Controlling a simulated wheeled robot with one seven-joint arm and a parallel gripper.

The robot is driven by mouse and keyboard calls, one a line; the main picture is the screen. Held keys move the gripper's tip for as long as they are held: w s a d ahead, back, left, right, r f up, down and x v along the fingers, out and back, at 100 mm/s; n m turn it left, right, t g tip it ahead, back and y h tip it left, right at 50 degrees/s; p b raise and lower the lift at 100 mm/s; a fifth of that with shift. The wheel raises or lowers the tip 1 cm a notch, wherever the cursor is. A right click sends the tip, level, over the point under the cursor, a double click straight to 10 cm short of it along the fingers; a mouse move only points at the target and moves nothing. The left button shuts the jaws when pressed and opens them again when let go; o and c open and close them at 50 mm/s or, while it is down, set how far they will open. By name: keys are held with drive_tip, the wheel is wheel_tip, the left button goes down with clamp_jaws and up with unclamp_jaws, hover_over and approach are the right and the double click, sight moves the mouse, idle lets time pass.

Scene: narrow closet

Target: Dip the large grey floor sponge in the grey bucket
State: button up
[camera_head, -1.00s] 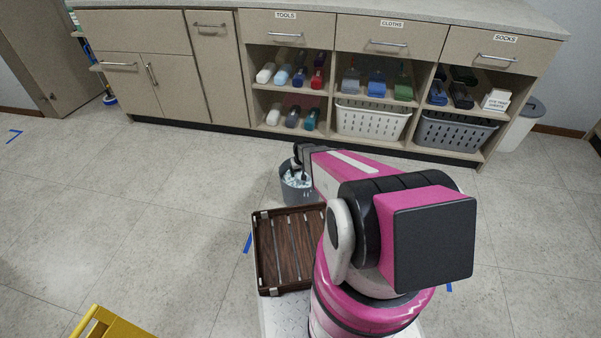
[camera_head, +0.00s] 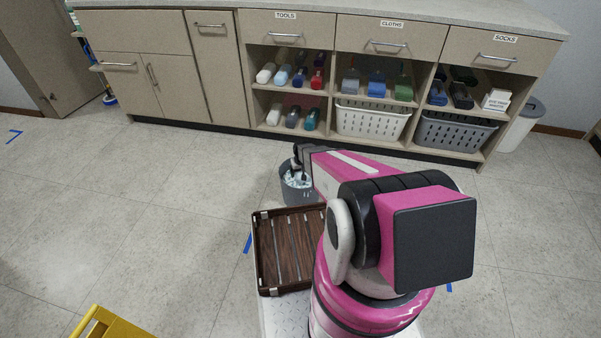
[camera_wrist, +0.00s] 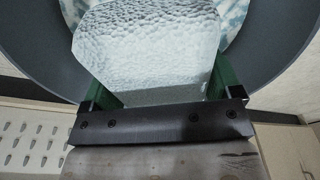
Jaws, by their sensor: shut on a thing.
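The grey bucket (camera_head: 299,193) stands on the floor just beyond the wooden tray, with pale foamy water (camera_head: 297,179) showing inside it. In the wrist view its dark grey wall (camera_wrist: 38,50) curves around the top of the picture. My gripper (camera_wrist: 160,98) is shut on a pale grey, bumpy block, the sponge (camera_wrist: 150,45), held between its green fingers. The sponge is at the bucket's opening, with whitish-blue water behind it. I cannot tell how deep its far end is. In the head view my arm hides the sponge, and the gripper is only partly visible above the bucket.
A dark wooden tray (camera_head: 262,252) lies in front of the bucket. A yellow object (camera_head: 112,325) is at the lower left. The floor left of the bucket is clear.

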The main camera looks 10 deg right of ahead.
idle(0.4)
drive_tip(key=shift+r, duration=3.5)
